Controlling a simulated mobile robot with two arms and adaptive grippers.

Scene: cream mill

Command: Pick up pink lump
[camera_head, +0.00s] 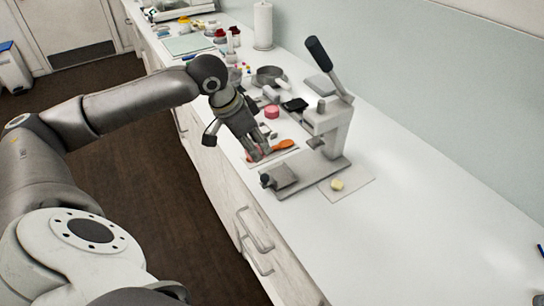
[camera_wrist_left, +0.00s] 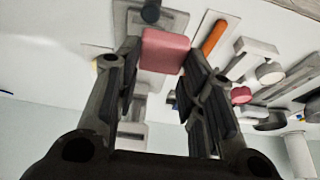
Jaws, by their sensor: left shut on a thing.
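The pink lump (camera_wrist_left: 165,50) is a block with rounded edges, held between the two fingertips of my left gripper (camera_wrist_left: 163,62) in the left wrist view. In the head view my left gripper (camera_head: 257,153) points down at the counter beside the press, and its fingers hide most of the lump. I cannot tell whether the lump still touches the surface below. My right gripper is not in view.
A grey lever press (camera_head: 325,130) stands right of the gripper. An orange-handled tool (camera_head: 284,145) lies close by, with a round pink piece (camera_head: 271,111) behind it. A yellowish piece (camera_head: 337,184) sits on a pale mat (camera_head: 358,187). The counter's right side is largely clear.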

